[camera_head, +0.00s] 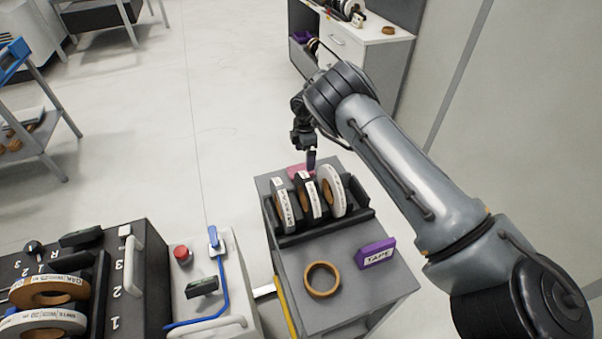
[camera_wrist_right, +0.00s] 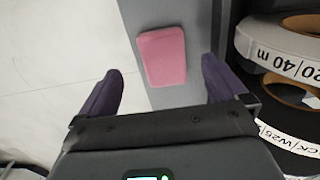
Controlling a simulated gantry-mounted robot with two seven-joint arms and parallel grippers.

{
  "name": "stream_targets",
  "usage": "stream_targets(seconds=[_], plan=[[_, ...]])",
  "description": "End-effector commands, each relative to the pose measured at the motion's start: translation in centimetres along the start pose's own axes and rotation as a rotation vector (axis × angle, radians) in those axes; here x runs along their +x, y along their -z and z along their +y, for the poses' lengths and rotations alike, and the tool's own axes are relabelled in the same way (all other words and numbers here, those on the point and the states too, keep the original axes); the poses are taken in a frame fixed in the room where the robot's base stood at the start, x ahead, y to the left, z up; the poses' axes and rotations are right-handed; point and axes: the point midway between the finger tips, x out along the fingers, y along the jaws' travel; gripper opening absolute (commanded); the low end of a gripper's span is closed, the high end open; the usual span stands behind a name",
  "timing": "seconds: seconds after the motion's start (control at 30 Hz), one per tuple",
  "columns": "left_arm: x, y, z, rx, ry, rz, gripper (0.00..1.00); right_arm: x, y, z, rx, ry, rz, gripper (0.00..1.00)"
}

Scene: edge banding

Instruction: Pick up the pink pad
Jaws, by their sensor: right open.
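The pink pad (camera_wrist_right: 162,56) is a flat rounded rectangle lying on the grey cabinet top, close to its edge. In the head view the pad (camera_head: 296,171) shows at the far end of the cabinet, behind the tape rolls and partly hidden by them. My right gripper (camera_head: 310,160) is above that far end, pointing down. In the right wrist view the two purple fingers of this gripper (camera_wrist_right: 158,85) are spread wide and empty, with the pad between and ahead of them. My left gripper is not in view.
Several edge-banding rolls (camera_head: 309,198) stand upright in a black rack on the cabinet, close beside the pad. A brown tape ring (camera_head: 309,286) and a purple TAPE block (camera_head: 374,253) sit nearer. A control panel with a red button (camera_head: 182,254) is left of the cabinet.

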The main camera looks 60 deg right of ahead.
Motion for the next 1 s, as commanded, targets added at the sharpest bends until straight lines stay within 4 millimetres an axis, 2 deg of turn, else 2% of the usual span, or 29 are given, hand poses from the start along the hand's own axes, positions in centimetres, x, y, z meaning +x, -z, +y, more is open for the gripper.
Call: stream_targets(seconds=[0.17,0.53,0.87,1.0], plan=[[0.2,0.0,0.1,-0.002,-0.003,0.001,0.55,0.9,0.0,-0.1,0.000,0.000,0.000,0.99],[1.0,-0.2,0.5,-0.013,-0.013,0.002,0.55,5.2,0.0,-0.4,0.000,0.000,-0.002,0.99],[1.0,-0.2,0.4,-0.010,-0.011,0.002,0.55,5.6,0.0,-0.4,0.001,-0.001,-0.001,0.99],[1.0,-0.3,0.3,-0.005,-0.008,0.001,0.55,5.6,0.0,-0.4,0.001,-0.001,-0.001,0.81]])
